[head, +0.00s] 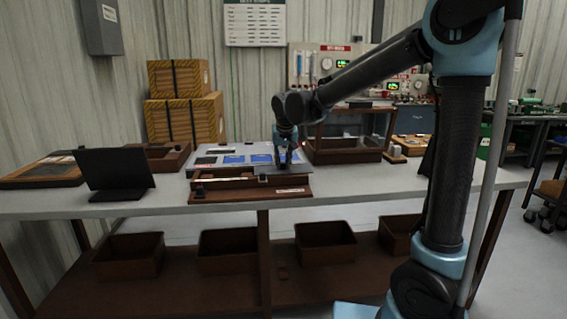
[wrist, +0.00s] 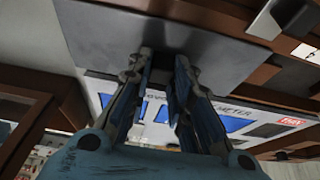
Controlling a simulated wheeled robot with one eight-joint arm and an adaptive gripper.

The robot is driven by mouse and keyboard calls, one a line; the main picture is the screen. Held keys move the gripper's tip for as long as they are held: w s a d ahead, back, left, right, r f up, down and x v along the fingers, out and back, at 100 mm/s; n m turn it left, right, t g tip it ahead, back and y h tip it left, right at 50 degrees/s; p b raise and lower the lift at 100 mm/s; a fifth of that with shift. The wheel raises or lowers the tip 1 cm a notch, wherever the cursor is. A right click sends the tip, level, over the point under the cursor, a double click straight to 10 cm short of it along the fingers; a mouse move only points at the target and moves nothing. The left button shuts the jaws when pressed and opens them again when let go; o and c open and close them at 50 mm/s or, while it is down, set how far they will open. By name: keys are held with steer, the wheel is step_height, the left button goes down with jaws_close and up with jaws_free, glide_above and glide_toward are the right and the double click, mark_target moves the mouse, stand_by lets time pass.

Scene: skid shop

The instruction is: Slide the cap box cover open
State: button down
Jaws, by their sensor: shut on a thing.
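The cap box (head: 250,197) is a low brown wooden box near the front edge of the grey table. A flat grey cover (head: 262,171) lies on its top; it also shows as a plain grey sheet in the wrist view (wrist: 105,40). My gripper (head: 288,160) is at the right part of the cover, pointing down. In the wrist view my gripper's fingertips (wrist: 164,55) are close together at the cover, shut on a small dark part there, mostly hidden by the fingers and shadow. How far the cover is open cannot be told.
A panel with blue patches (wrist: 236,117) lies beside the cover. A black screen (head: 114,170) stands to the left. An open brown tray (head: 345,157) is right behind my gripper. Brown bins (head: 130,262) sit on the lower shelf. The tabletop (head: 400,183) to the right is mostly clear.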

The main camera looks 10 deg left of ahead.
steer(key=c, duration=1.4)
jaws_free()
steer(key=shift+w+d, duration=0.2)
steer(key=shift+d, duration=0.2)
steer(key=shift+c, duration=0.2)
steer(key=shift+a, duration=0.1)
steer(key=shift+s, duration=0.1)
steer(key=shift+s+r, duration=0.15)
steer(key=shift+r, duration=0.3)
steer(key=v, duration=1.1)
